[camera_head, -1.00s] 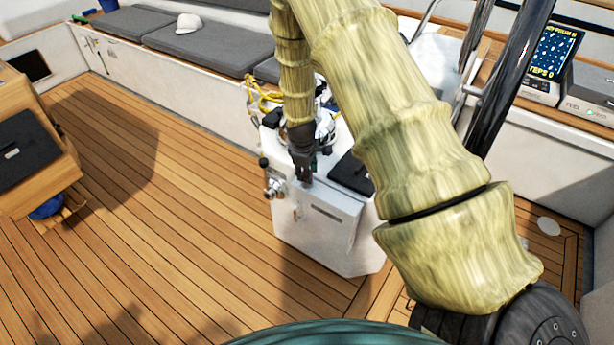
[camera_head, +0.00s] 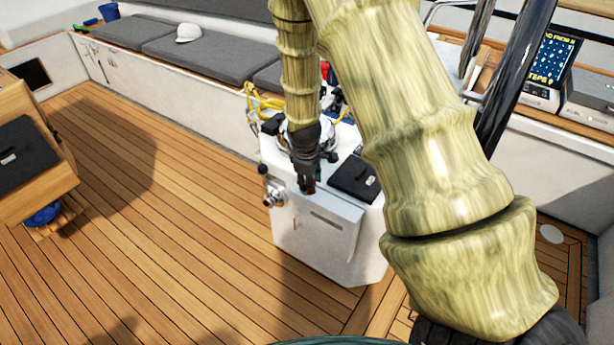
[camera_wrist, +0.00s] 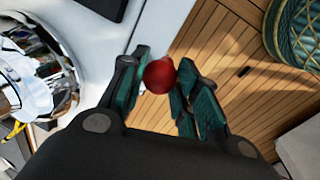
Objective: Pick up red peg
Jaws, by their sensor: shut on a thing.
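The red peg (camera_wrist: 159,76) shows in the wrist view as a round red end between the green finger pads. My gripper (camera_wrist: 158,85) is shut on it. In the head view my gripper (camera_head: 308,186) points down at the front edge of the white console (camera_head: 345,255). There the peg is mostly hidden by the gripper, with only a trace of dark red at the fingertips. I cannot tell whether the peg touches the console.
A black pad (camera_head: 355,178) lies on the console top, right of my gripper. A lever with a metal knob (camera_head: 272,195) is on the console's left side. Yellow rope (camera_head: 262,100) lies behind. The wooden deck (camera_head: 170,240) to the left is clear.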

